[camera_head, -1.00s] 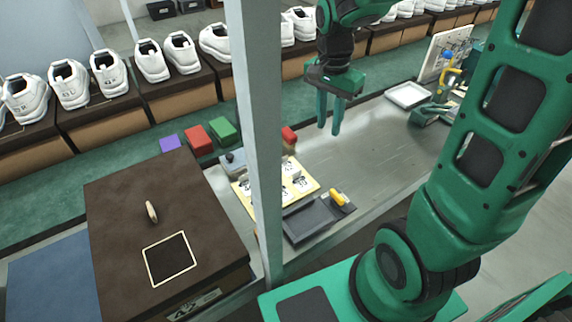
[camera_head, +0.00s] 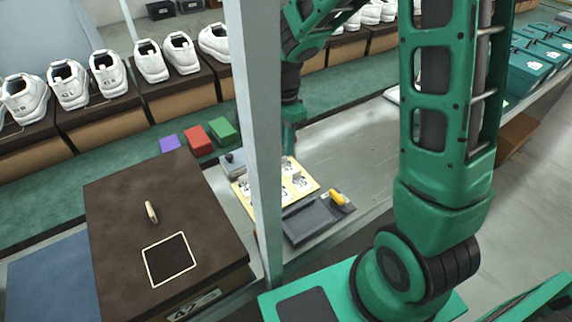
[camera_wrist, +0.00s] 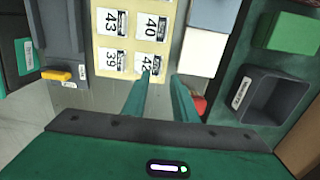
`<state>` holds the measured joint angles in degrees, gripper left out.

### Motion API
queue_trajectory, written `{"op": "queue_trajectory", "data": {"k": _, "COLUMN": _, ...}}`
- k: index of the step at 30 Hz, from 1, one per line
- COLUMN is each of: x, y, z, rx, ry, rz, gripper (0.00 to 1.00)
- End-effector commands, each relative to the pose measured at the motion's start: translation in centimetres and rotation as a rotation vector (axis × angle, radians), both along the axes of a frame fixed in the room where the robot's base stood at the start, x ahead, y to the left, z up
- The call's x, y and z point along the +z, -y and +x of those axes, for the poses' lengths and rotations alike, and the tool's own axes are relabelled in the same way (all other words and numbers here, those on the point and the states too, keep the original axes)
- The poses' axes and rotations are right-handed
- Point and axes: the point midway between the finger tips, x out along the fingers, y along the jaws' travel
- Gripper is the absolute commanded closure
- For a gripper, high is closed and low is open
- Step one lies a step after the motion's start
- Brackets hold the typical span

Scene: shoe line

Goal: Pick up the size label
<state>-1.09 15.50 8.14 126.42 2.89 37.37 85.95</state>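A pale yellow board (camera_head: 313,183) with white size labels lies on the bench, partly behind the grey post. In the wrist view the board (camera_wrist: 165,40) shows labels 43 (camera_wrist: 111,20), 40 (camera_wrist: 151,25), 39 (camera_wrist: 109,60) and 42 (camera_wrist: 147,62). My gripper (camera_wrist: 163,92) is open and empty, its fingers a short gap apart. The left fingertip appears right at the lower edge of label 42; I cannot tell whether they touch. In the head view my gripper (camera_head: 290,145) is over the board's far side, partly hidden by the post.
A dark tray (camera_head: 308,217) with a yellow-handled tool (camera_head: 338,198) adjoins the board. A brown shoe box (camera_head: 110,225) with a square outline stands left of the grey post (camera_head: 258,150). Red (camera_head: 195,139) and green (camera_head: 222,130) blocks lie behind. The wrist view shows a grey bin (camera_wrist: 272,95).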

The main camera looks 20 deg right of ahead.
Motion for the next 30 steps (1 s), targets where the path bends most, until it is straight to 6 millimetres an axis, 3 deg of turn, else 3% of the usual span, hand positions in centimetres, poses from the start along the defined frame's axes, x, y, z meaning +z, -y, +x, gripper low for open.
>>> {"op": "queue_trajectory", "data": {"k": 9, "x": -4.2, "y": -0.4, "z": 0.1, "rx": 0.001, "ry": -0.005, "rz": 0.0, "gripper": 0.74}}
{"op": "queue_trajectory", "data": {"k": 19, "x": -4.8, "y": -0.4, "z": 0.1, "rx": 0.001, "ry": -0.001, "rz": 0.0, "gripper": 0.74}}
{"op": "queue_trajectory", "data": {"k": 23, "x": -4.8, "y": -0.4, "z": 0.1, "rx": 0.001, "ry": -0.002, "rz": 0.0, "gripper": 1.0}}
{"op": "queue_trajectory", "data": {"k": 30, "x": -4.8, "y": -0.4, "z": 0.1, "rx": 0.001, "ry": -0.002, "rz": 0.0, "gripper": 1.0}}
